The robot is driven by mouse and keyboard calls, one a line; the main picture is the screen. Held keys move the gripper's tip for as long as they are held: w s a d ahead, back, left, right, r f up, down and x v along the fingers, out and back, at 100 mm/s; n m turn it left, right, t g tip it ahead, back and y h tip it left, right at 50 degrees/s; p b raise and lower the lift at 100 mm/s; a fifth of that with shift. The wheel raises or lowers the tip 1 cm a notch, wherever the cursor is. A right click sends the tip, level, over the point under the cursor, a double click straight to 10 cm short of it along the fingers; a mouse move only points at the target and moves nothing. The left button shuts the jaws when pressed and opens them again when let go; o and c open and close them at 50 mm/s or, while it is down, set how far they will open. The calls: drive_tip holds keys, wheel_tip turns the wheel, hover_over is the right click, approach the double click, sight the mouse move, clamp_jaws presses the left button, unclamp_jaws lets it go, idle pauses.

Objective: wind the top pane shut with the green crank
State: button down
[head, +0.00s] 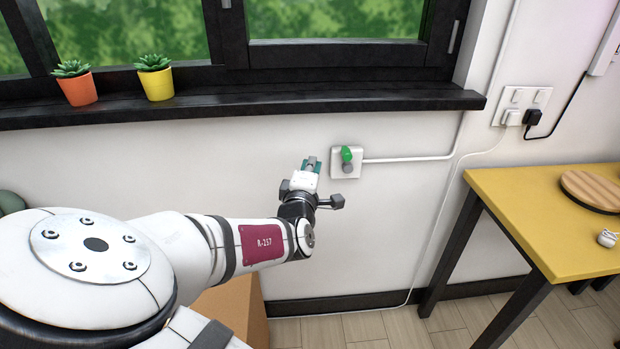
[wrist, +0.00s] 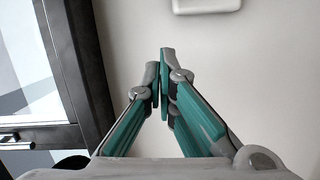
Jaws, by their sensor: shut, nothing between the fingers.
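The green crank (head: 346,155) sits on a white square wall plate (head: 337,166) below the window sill, with a grey knob or hub under its green part. My gripper (head: 311,161) is just left of the plate, apart from the crank. In the wrist view my gripper (wrist: 164,85) is shut, its teal fingers together with nothing between them. The lower edge of a white plate (wrist: 206,5) shows at the top of that view; the crank itself is not visible there. The top pane is out of the head view; only the lower part of the dark window frame (head: 350,54) shows.
A dark sill (head: 240,107) runs above my gripper, with plants in an orange pot (head: 78,89) and a yellow pot (head: 157,84). A yellow table (head: 540,225) stands at right. A conduit (head: 410,159) runs right from the plate. A cardboard box (head: 238,306) is below my arm.

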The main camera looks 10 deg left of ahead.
drive_tip(key=w+d+b, duration=0.3)
drive_tip(key=w+b, duration=0.1)
drive_tip(key=w, duration=0.1)
drive_tip(key=shift+w+d+f, duration=0.25)
drive_tip(key=shift+w+d, duration=0.1)
drive_tip(key=shift+w+d+r+m+p, duration=0.15)
drive_tip(key=shift+d+m+p, duration=0.2)
drive_tip(key=shift+d, duration=0.2)
idle(0.4)
